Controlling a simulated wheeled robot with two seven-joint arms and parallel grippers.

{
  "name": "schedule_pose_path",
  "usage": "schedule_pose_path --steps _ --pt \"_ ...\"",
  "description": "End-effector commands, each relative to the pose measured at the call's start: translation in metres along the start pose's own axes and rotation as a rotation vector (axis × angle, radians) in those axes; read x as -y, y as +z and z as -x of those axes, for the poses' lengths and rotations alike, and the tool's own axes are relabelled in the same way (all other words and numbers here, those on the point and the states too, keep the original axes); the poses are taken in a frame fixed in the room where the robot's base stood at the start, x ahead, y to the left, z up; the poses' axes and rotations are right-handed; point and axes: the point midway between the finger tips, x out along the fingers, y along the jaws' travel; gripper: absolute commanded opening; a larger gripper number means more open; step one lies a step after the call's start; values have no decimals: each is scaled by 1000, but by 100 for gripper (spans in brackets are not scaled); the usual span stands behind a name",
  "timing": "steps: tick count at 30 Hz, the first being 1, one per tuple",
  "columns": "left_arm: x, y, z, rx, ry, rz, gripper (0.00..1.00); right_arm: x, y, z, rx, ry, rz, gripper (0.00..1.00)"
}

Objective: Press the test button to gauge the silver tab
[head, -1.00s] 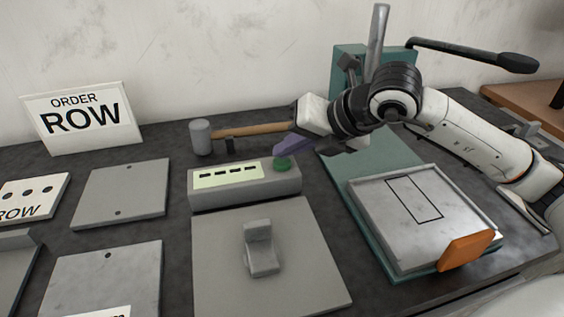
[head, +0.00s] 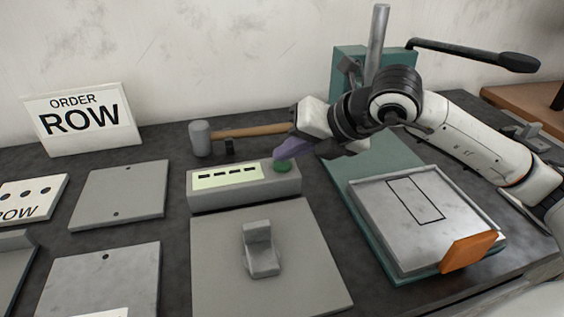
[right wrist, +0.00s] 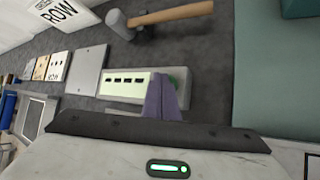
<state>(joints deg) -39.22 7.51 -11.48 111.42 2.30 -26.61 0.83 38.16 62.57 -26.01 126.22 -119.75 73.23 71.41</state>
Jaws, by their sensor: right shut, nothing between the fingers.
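The test box (head: 243,197) is grey with a pale display (head: 228,175) showing several dark dashes. Its green test button (head: 283,167) is at the right end of its top. The silver tab (head: 261,252), an upright bent piece, stands on a grey plate (head: 205,285) in front of the box. My right gripper (head: 281,156) is shut and empty, its purple fingertips at the button, partly covering it; whether they touch it I cannot tell. In the right wrist view the fingers (right wrist: 161,98) overlap the box's end beside the button (right wrist: 175,78). My left gripper is not in view.
A hammer (head: 200,138) lies behind the box. A teal press (head: 345,62) with a long black-ended lever (head: 475,56) and a metal tray (head: 440,235) stands right. An ORDER ROW sign (head: 82,118) leans at the back left. Grey plates (head: 120,195) lie left.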

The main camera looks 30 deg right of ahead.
Motion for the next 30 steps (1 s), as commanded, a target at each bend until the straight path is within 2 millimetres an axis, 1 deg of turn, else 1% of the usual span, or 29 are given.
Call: schedule_pose_path --steps 9,18,30 --pt "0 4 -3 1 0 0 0 2 -3 -3 -3 -1 0 0" --pt "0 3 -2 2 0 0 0 2 -3 -2 -4 -2 -1 0" --pt "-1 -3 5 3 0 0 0 -7 7 10 -2 -1 0 0"
